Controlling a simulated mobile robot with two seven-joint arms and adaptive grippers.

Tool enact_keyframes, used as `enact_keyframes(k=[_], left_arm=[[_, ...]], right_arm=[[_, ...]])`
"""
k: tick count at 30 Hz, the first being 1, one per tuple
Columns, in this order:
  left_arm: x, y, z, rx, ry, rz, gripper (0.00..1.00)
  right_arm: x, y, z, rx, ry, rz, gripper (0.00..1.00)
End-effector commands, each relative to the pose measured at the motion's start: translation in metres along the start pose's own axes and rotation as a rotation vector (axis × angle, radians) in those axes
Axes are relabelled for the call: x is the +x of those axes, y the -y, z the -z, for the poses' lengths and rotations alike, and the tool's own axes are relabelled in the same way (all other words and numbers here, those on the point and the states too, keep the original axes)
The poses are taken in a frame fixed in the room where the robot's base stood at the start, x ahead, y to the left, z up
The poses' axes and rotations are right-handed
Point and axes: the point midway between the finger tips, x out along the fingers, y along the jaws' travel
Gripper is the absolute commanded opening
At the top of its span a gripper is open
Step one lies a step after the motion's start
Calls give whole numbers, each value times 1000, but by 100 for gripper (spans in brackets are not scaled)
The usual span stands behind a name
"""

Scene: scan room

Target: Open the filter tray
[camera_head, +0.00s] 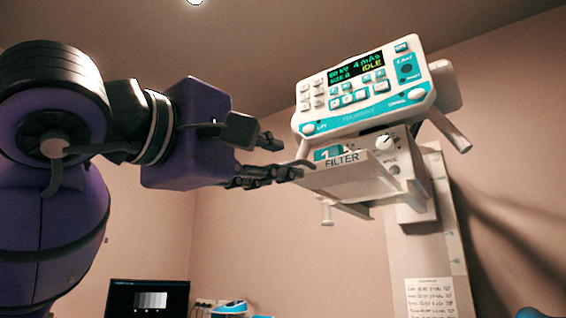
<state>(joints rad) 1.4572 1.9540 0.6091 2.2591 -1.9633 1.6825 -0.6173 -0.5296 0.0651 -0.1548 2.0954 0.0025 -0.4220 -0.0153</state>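The filter tray (352,176) is the pale drawer-like part low on the X-ray head, under a label reading FILTER. A thin grey bar, which looks like its handle (304,152), reaches left from the tray's side. My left gripper (287,158) comes in from the left at this bar. Its dark upper and lower fingers are apart, with the bar between or just beside them; I cannot tell whether they touch it. The tray appears to jut out under the head, but how far is unclear. My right gripper is not in view.
Above the tray is a control panel (365,92) with a lit display reading IDLE, and a side handle (452,130) at right. A column (420,250) with a paper notice stands below. A monitor (148,298) is at the lower left. Open space lies below the gripper.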

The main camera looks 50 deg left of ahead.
Motion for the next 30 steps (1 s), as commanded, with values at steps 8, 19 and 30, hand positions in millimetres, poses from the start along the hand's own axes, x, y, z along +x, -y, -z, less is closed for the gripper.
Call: enact_keyframes(k=[8, 19, 30], left_arm=[[-57, -1, 0, 1, 0, -4, 26], [-77, 0, 0, 1, 0, 0, 26], [-77, 0, 0, 1, 0, 0, 26]], right_arm=[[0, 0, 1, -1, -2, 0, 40], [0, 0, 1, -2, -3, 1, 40], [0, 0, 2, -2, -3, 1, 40]])
